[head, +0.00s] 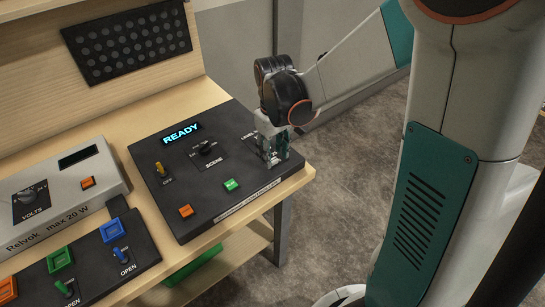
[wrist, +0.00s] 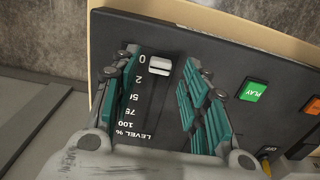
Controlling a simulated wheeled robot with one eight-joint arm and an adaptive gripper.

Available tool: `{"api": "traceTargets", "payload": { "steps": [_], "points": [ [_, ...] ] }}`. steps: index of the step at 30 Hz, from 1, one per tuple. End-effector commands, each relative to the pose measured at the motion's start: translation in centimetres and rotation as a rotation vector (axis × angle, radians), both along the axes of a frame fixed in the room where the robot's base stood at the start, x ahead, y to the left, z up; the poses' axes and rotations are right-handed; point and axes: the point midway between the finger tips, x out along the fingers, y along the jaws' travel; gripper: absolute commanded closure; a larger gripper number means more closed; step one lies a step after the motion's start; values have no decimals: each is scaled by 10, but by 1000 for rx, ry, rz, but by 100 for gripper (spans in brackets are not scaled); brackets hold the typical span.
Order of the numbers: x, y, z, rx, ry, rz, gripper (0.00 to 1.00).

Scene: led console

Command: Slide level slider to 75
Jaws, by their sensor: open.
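The level slider's pale knob (wrist: 160,66) sits beside the 0 mark, at the far end of its dark slot in the wrist view. The scale (wrist: 134,100) runs from 0 down to 100 near my palm, with the 75 mark partway; the 25 mark is partly hidden. My gripper (wrist: 157,63) is open, with one finger on each side of the knob and slot and visible gaps between. In the head view my gripper (head: 272,150) points down over the right part of the black console (head: 205,212) and hides the knob.
The console also carries a lit READY display (head: 181,134), a scene dial (head: 206,148), a yellow switch (head: 160,169), an orange button (head: 185,211) and a green PLAY button (head: 231,185). A grey power unit (head: 75,205) stands left. The table edge is close right of my gripper.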

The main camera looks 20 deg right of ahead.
Motion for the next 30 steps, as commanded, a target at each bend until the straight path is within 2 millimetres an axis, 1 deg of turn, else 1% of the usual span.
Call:
{"api": "traceTargets", "payload": {
  "steps": [1, 6, 15, 17, 18, 21, 26, 29, 30],
  "points": [
    [0, 0, -7, 0, 0, 0, 58],
    [0, 0, -16, 0, 0, 0, 58],
    [0, 0, -17, 0, 0, 0, 58],
    [0, 0, -17, 0, 0, 0, 72],
    [0, 0, -17, 0, 0, 0, 81],
    [0, 0, -17, 0, 0, 0, 100],
    [1, 0, -17, 0, 0, 0, 100],
    [11, 4, -17, 0, 0, 1, 100],
    [18, 6, -18, 0, 0, 1, 100]
  ]
}}
